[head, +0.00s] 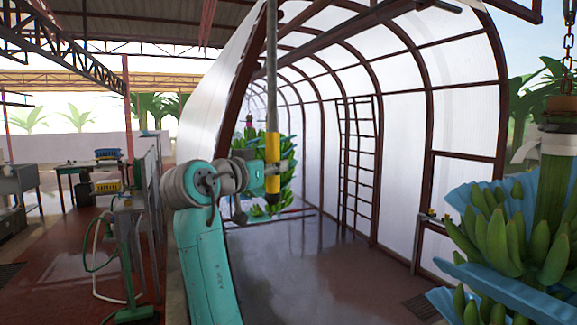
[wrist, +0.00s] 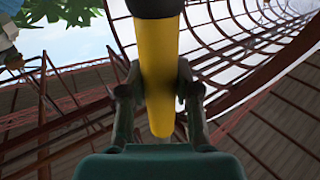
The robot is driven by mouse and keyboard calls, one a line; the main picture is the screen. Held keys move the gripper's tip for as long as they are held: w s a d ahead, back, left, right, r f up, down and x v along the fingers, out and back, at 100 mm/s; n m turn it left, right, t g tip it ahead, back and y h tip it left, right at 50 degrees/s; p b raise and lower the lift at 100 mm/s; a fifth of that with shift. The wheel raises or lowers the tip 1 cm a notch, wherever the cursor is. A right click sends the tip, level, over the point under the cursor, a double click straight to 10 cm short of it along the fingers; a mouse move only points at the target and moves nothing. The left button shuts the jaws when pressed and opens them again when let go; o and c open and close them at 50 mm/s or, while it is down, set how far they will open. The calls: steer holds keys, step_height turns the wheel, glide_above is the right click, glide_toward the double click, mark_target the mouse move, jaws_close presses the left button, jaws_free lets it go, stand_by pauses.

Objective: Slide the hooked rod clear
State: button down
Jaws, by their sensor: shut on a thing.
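The hooked rod (head: 271,75) hangs nearly upright in the middle of the head view, a grey pole with a yellow sleeve and a black lower end. Its top runs out of the picture, so its hook is not seen. My gripper (head: 280,168) is shut on the yellow sleeve, a little above the black end. In the wrist view, the rod (wrist: 160,65) stands between the two fingers of my gripper (wrist: 157,92), with its black end at the top edge.
A large banana bunch (head: 510,225) with blue sheets hangs from a chain at the right. Another bunch (head: 288,180) hangs behind the rod. Benches and a green stand (head: 128,230) are at the left. The tunnel floor (head: 310,270) is clear.

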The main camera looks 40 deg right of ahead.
steer(key=w+a, duration=0.2)
steer(key=a, duration=0.6)
steer(key=shift+w+a, duration=0.25)
steer(key=shift+a, duration=0.05)
steer(key=c, duration=0.8)
jaws_free()
steer(key=shift+a, duration=0.2)
steer(key=v, duration=1.2)
